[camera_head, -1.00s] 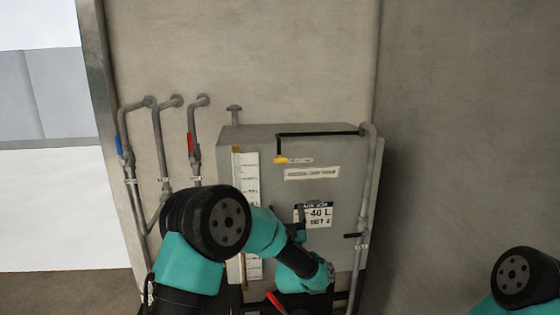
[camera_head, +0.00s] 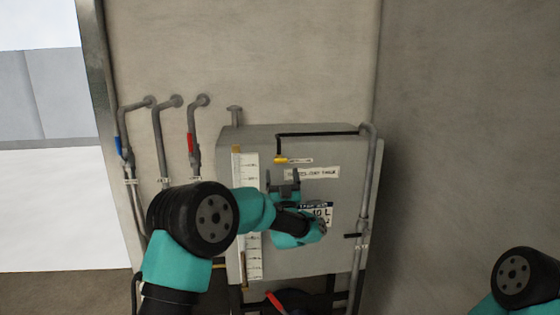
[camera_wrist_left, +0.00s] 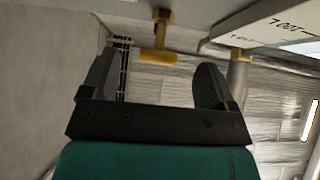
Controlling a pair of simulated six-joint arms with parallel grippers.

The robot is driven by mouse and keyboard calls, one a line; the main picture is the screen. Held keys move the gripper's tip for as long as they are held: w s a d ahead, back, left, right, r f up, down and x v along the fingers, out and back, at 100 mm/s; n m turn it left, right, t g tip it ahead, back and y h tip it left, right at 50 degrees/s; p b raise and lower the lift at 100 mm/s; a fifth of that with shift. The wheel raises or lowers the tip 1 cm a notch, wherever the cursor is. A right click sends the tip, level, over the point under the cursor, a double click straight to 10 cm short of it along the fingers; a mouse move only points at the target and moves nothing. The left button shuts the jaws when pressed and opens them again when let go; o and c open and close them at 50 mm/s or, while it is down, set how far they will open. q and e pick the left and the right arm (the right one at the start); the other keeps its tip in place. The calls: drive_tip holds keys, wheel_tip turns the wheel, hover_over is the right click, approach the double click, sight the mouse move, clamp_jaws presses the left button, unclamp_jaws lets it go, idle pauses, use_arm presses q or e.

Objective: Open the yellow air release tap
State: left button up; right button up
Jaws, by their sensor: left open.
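The yellow air release tap (camera_head: 281,160) is on the upper front of the grey tank, at the end of a black pipe. My left gripper (camera_head: 283,179) is just below it, its two fingers pointing up. In the left wrist view, the yellow tap (camera_wrist_left: 157,55) appears between the open left fingers (camera_wrist_left: 157,66), with clear gaps on both sides. I see no contact, and the depth between fingers and tap is hard to tell. The left gripper is open and empty. My right gripper is out of view; only part of that arm shows.
A grey pipe (camera_head: 367,190) runs down the tank's right side. Blue (camera_head: 118,146) and red (camera_head: 191,143) valve handles sit on pipes at left.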

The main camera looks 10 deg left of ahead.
sight(280, 158)
use_arm(q)
drive_tip(key=x, duration=0.5)
drive_tip(key=shift+w+a+r, duration=0.1)
drive_tip(key=shift+w+r, duration=0.15)
drive_tip(key=shift+w, duration=0.05)
drive_tip(key=c, duration=0.8)
